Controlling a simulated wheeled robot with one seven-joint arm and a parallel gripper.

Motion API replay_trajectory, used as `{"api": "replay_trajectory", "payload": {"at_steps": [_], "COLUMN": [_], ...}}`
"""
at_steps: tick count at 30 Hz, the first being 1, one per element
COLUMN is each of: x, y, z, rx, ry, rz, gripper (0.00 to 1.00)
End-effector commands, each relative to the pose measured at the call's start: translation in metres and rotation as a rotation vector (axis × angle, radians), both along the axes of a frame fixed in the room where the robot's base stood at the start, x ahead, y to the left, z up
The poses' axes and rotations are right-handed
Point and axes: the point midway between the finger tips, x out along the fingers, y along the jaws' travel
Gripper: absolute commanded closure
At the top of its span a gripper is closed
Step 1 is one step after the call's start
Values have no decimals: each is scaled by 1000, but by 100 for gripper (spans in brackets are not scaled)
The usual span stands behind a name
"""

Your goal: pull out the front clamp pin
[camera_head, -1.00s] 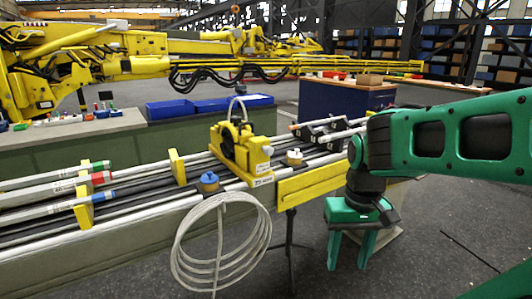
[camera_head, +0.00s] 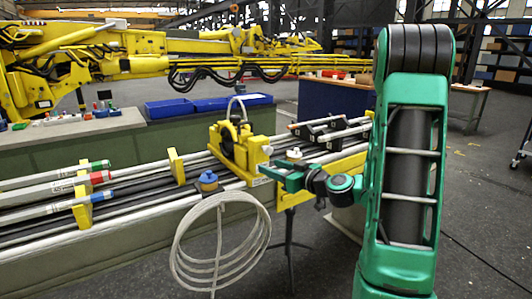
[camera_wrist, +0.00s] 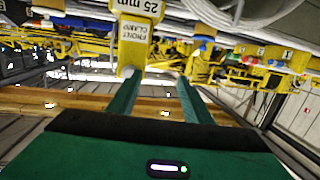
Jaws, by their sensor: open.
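The front clamp (camera_head: 238,150) is a yellow block with a dark middle and a grey loop over its top, standing across the boom rails in the head view. Its yellow plate (camera_wrist: 133,40), lettered "FRONT CLAMP" and "25 mm", shows in the wrist view. I cannot clearly make out the pin itself. My gripper (camera_head: 272,172) is beside the clamp's lower right side. In the wrist view my gripper (camera_wrist: 158,78) is open, with nothing seen held. Its left fingertip appears close to the plate's lower end; I cannot tell whether they touch.
A coiled pale hose (camera_head: 220,245) hangs in front of the rails. A blue-topped knob (camera_head: 208,182) and a cream-topped knob (camera_head: 294,154) stand on the rails. Blue bins (camera_head: 170,108) sit on the bench behind. Open floor (camera_head: 310,250) lies in front.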

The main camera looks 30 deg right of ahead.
Motion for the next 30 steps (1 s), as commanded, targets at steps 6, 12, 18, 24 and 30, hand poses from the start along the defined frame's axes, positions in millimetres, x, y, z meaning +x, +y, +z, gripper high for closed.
{"api": "replay_trajectory", "payload": {"at_steps": [6, 12, 18, 24, 30], "x": [3, 20, 55, 87, 106], "y": [-44, -46, -44, -43, -43], "z": [13, 15, 16, 16, 16], "rx": [27, 26, 26, 26, 27], "ry": [-106, -116, -116, -117, -116], "rz": [-126, -135, -132, -134, -134], "gripper": [54, 54, 54, 54, 54]}}
